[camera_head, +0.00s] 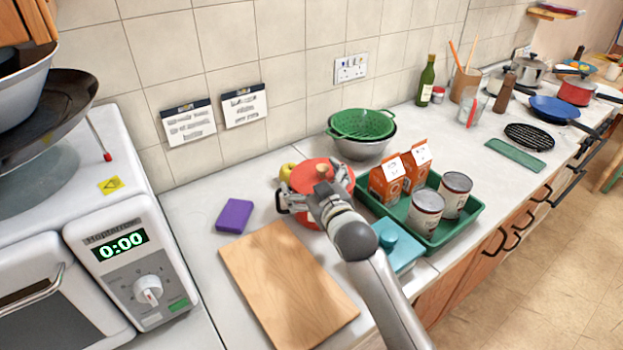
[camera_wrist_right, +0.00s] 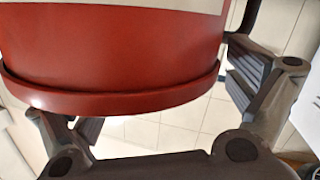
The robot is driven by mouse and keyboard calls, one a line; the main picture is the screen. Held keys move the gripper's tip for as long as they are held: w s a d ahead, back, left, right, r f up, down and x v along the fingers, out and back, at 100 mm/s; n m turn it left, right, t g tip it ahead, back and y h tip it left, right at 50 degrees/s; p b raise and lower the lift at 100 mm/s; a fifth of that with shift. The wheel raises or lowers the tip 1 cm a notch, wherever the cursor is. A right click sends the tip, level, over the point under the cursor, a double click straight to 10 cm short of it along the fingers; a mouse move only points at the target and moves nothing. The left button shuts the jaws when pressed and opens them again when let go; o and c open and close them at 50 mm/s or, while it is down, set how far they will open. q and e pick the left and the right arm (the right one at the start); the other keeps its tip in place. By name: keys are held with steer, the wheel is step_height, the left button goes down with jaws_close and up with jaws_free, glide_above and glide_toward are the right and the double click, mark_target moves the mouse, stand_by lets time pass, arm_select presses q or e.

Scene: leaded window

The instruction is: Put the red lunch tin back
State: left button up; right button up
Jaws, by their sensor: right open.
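My right gripper (camera_head: 316,192) is open, with one finger on either side of the tin. In the right wrist view the tin's red wall and raised rim (camera_wrist_right: 120,100) fill the space in front of the open fingers (camera_wrist_right: 165,110). Whether the fingers touch it cannot be told. My left gripper is not in view.
A wooden board (camera_head: 285,290) and purple sponge (camera_head: 234,215) lie to the left. A green tray (camera_head: 468,226) with cartons and cans, and a teal box (camera_head: 402,252), stand close on the right. A green colander (camera_head: 361,124) and yellow fruit (camera_head: 287,172) are behind.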

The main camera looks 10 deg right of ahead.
steer(key=s+d+r+b, duration=0.1)
steer(key=s, duration=1)
steer(key=shift+s+d+r, duration=0.3)
steer(key=shift+s+r, duration=0.1)
